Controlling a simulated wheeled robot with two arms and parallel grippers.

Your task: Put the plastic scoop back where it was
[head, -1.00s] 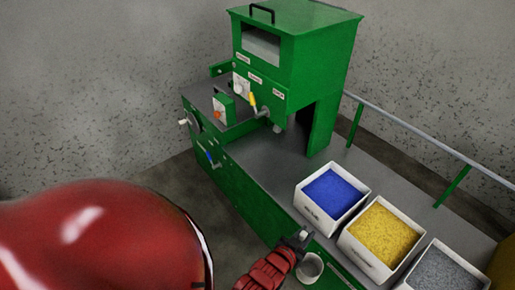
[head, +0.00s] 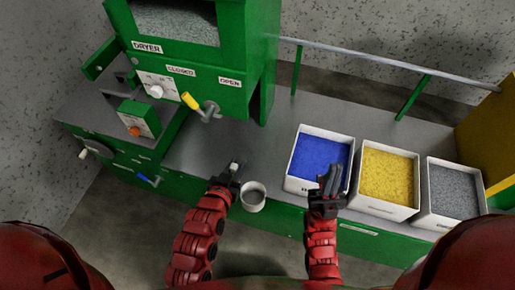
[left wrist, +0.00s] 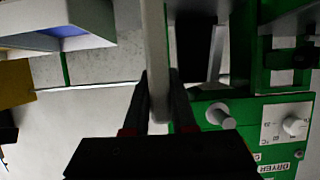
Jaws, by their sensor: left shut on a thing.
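The plastic scoop (head: 254,197) is a white round cup, seen from above in the head view, in front of the bench and left of the blue bin. My left gripper (head: 234,168) is beside the cup, shut on the scoop. In the left wrist view, a pale bar (left wrist: 156,60), seemingly the scoop's handle, is between the fingers of my left gripper (left wrist: 159,110). My right gripper (head: 330,178) is over the front right corner of the blue bin; its finger opening cannot be made out.
White bins of blue (head: 297,181), yellow (head: 384,207) and grey (head: 448,222) granules stand in a row on the bench. The green dryer (head: 250,60) stands behind, with a yellow-handled lever (head: 192,102). The bench between dryer and blue bin (head: 250,145) is clear.

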